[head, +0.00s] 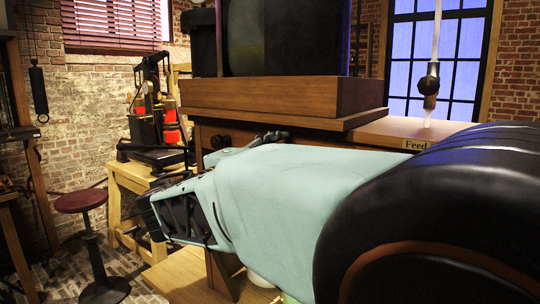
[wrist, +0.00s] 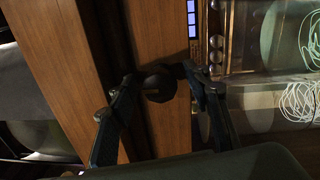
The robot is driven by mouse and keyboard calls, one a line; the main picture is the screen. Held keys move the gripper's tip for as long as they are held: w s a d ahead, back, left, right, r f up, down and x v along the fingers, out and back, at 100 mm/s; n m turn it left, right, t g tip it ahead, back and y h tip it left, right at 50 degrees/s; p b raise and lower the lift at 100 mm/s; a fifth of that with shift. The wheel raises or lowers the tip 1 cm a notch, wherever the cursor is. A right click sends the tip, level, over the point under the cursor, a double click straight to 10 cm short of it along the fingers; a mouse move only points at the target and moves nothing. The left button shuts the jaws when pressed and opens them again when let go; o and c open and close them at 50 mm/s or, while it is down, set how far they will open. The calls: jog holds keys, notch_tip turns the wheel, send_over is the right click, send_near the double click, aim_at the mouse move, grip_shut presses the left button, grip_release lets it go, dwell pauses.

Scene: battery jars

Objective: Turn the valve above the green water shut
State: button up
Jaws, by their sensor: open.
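My gripper (wrist: 158,78) is open in the wrist view, with one finger on each side of a dark round knob (wrist: 160,86) in front of a wooden panel. I cannot tell whether the fingers touch the knob. In the head view my gripper (head: 268,138) shows only as a small dark shape beyond my pale arm, below the wooden base. A dark valve (head: 428,86) sits on a pale vertical tube at the right of the head view. No green water shows clearly, so I cannot tell which valve stands above it.
A large dark jar (head: 290,38) stands on a wooden base (head: 270,97). A shelf with a "Feed" label (head: 415,145) is at right. A red stool (head: 80,200) and a wooden stand with red apparatus (head: 160,130) are at left. Coiled pale wires (wrist: 298,100) show at right in the wrist view.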

jog(key=r+v, duration=0.1)
jog(key=v, duration=1.1)
jog(key=shift+f, duration=0.5)
